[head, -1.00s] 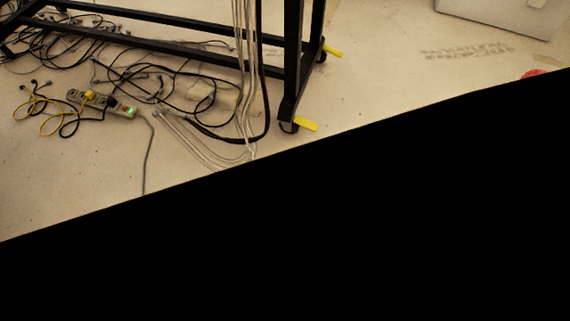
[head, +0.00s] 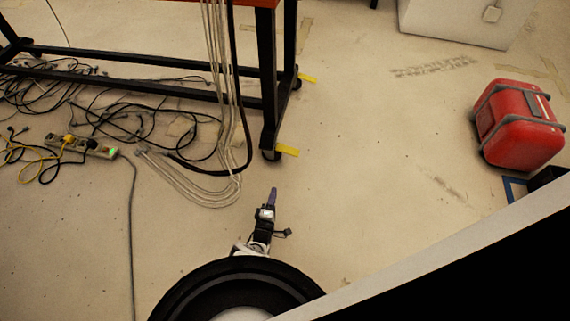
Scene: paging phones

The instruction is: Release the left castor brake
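A black-framed table or bench has two castors in view with yellow brake levers. The nearer castor (head: 270,155), further left in the picture, has its yellow lever (head: 288,150) sticking out to the right. The farther castor's yellow lever (head: 307,78) also sticks out to the right. I cannot tell from the levers whether either brake is on. My gripper (head: 273,194) points up the picture, below the nearer castor and apart from it.
Tangled cables (head: 140,125) and a power strip (head: 85,147) lie on the floor at left. Grey cables (head: 190,185) hang and loop beside the nearer castor. A red case (head: 520,125) stands at right. Floor between the castors and the case is clear.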

